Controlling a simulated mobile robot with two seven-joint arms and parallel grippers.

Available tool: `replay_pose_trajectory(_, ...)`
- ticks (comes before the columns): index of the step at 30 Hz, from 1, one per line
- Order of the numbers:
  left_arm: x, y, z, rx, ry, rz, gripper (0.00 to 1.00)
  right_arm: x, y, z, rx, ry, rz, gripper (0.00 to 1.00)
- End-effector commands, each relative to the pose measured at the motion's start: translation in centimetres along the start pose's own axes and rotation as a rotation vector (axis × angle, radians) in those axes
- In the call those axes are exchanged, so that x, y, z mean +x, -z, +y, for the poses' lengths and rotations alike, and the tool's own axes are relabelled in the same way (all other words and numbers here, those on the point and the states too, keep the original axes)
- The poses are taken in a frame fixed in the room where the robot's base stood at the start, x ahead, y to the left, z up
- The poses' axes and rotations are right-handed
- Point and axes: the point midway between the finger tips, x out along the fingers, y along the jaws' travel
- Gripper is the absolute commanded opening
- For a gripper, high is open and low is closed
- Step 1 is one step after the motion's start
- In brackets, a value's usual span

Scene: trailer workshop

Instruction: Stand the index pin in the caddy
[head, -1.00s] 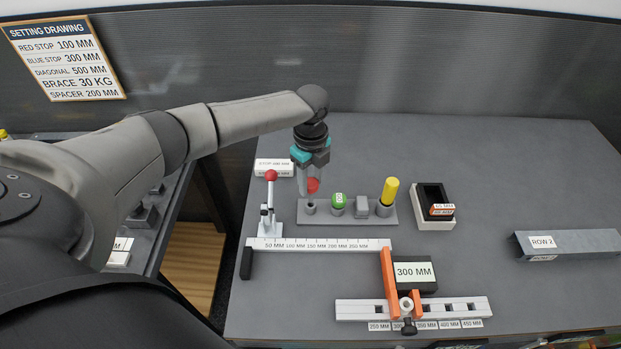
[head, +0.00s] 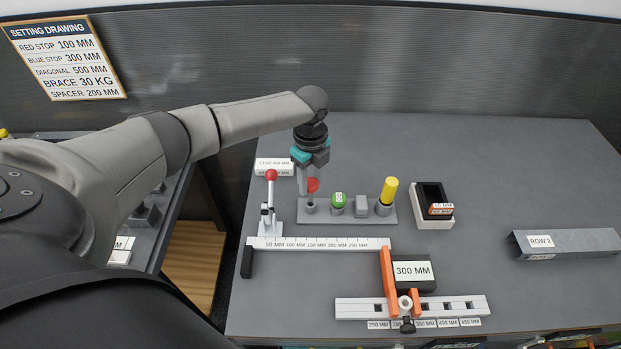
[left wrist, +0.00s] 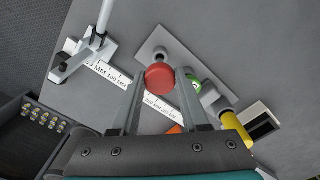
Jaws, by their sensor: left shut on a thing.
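The index pin shows as a red head (head: 313,185) at the left end of the grey caddy (head: 345,217). My left gripper (head: 312,181) reaches down over that end and is shut on the pin. In the left wrist view the red head (left wrist: 160,77) sits between the two fingers, with a grey socket (left wrist: 160,54) of the caddy close beside it. The pin looks upright over the leftmost socket. Its lower end is hard to see, so I cannot tell how deep it sits. My right gripper is not in view.
A red-knobbed lever (head: 270,190) stands close left. A black box (head: 433,199) is to the right. A white scale (head: 320,244) lies in front.

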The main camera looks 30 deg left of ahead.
Motion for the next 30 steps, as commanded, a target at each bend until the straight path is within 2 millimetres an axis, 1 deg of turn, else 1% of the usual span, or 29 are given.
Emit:
replay_pose_trajectory(8,0.2,0.0,0.0,0.000,0.000,0.000,0.00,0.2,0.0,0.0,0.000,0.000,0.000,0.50)
replay_pose_trajectory(30,2.1,0.0,0.0,-0.001,0.001,-0.001,0.00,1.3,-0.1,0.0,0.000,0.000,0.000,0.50)
